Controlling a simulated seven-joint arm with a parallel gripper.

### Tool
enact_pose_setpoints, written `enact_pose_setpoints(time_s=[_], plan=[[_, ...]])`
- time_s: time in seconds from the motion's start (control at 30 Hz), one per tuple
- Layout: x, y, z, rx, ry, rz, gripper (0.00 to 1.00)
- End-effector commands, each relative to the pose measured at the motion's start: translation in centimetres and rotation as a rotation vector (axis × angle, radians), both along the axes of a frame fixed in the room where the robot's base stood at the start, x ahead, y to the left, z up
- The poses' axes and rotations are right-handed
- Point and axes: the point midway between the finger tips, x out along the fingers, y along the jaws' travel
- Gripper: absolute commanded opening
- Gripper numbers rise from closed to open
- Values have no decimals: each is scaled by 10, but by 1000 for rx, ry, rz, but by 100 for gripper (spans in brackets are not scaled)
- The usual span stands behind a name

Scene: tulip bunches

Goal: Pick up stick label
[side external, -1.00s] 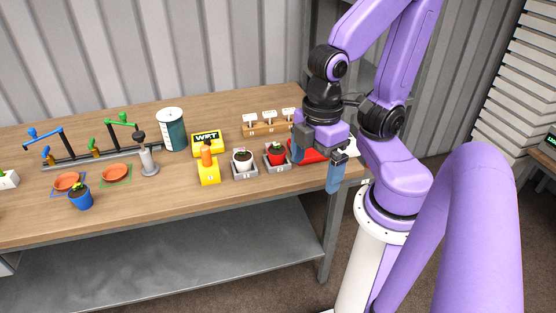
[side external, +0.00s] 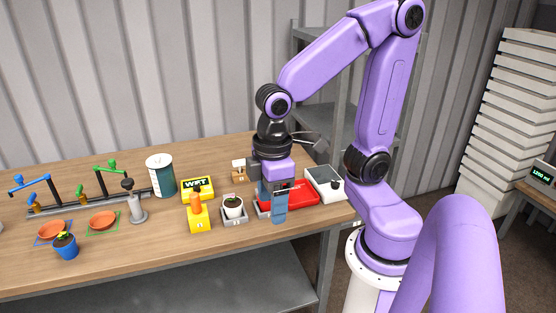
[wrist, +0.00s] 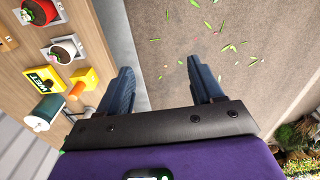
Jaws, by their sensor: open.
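One white stick label (side external: 238,164) stands upright in a wooden holder (side external: 239,176) at the back of the bench in the side view. The rest of the holder and any other labels there are hidden behind my wrist. My gripper (side external: 274,206) hangs with its blue fingers downward, in front of the red tray in that view. In the wrist view my gripper (wrist: 160,72) is open with nothing between its fingers. There the floor shows between and beyond the fingers, and no label is visible.
A white pot (side external: 233,207) on a grey stand, a yellow stand with an orange bottle (side external: 198,210), a WET sign (side external: 198,187) and a teal canister (side external: 161,176) stand left of my gripper. A red tray (side external: 300,196) and a white tray (side external: 323,180) lie to the right.

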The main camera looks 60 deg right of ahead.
Motion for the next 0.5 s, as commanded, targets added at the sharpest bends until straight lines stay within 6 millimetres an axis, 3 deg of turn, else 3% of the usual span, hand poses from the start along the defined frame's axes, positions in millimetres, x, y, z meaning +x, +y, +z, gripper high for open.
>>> enact_pose_setpoints(time_s=[0.03,0.27,0.5], plan=[[19,-2,2,-3,3,-67,66],[100,-26,8,-5,7,-348,66],[177,-86,8,-7,10,-641,66]])
